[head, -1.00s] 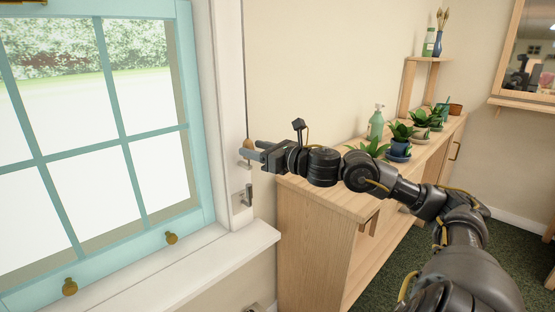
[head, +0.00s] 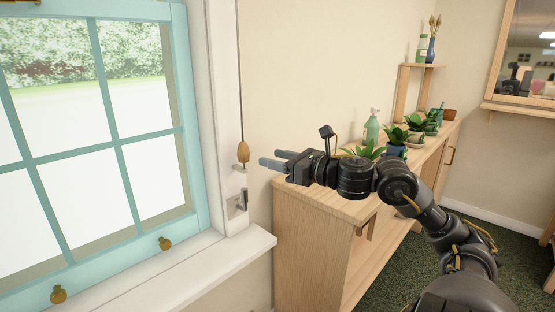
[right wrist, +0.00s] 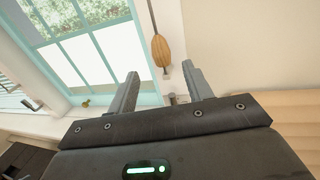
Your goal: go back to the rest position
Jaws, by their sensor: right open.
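My right gripper (head: 272,158) is open and empty, held in front of the wall just right of the window frame. It points left, toward a wooden cord pull (head: 243,152) that hangs on a dark cord, and is apart from it. In the right wrist view the two fingers (right wrist: 160,90) stand apart, and the cord pull (right wrist: 161,50) shows beyond them, with nothing between the fingers. My right arm reaches in from the lower right, over the front of the wooden cabinet. My left gripper is not in view.
The teal window (head: 90,150) and its white sill (head: 195,262) are at left. A metal latch (head: 241,201) is on the frame below the cord pull. The wooden cabinet (head: 312,240) holds potted plants (head: 396,140) and a green bottle (head: 372,127). Green carpet (head: 480,235) lies open at right.

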